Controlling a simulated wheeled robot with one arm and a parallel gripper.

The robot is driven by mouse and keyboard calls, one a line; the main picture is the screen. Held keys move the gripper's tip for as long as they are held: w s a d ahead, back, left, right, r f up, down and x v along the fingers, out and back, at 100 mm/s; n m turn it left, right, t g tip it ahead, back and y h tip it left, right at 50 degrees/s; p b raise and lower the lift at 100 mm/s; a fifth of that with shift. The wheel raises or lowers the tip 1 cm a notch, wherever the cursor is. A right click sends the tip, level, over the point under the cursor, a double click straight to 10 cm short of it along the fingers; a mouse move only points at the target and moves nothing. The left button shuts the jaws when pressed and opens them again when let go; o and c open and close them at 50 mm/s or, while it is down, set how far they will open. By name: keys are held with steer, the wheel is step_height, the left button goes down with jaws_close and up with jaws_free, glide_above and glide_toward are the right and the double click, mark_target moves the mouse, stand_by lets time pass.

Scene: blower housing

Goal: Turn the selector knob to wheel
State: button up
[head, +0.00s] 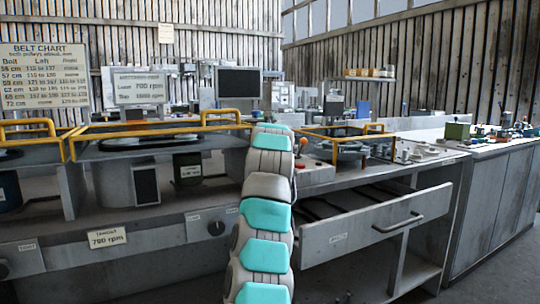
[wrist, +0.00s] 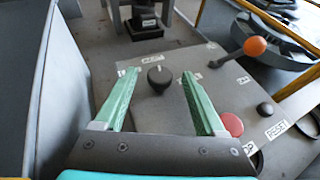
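The selector knob (wrist: 160,77) is a black round knob on a grey control box (wrist: 180,105) in the wrist view. Small white labels sit around it, too small to read surely. My gripper (wrist: 160,74) is open, with its two green fingers apart. The knob shows between the fingertips, and no contact is visible; the height of the fingers above it is hard to tell. In the head view my arm hides the knob and gripper, and only the right part of the control box (head: 315,173) shows.
On the box are an orange-tipped lever (wrist: 255,46), a red button (wrist: 232,124) partly behind the right finger, and a black button (wrist: 265,109) near a RESET label (wrist: 277,130). Yellow rails (head: 345,134) border the bench. A drawer (head: 375,223) stands open below.

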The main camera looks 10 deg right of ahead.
steer(key=shift+b+v, duration=0.9)
steer(key=shift+v, duration=3.05)
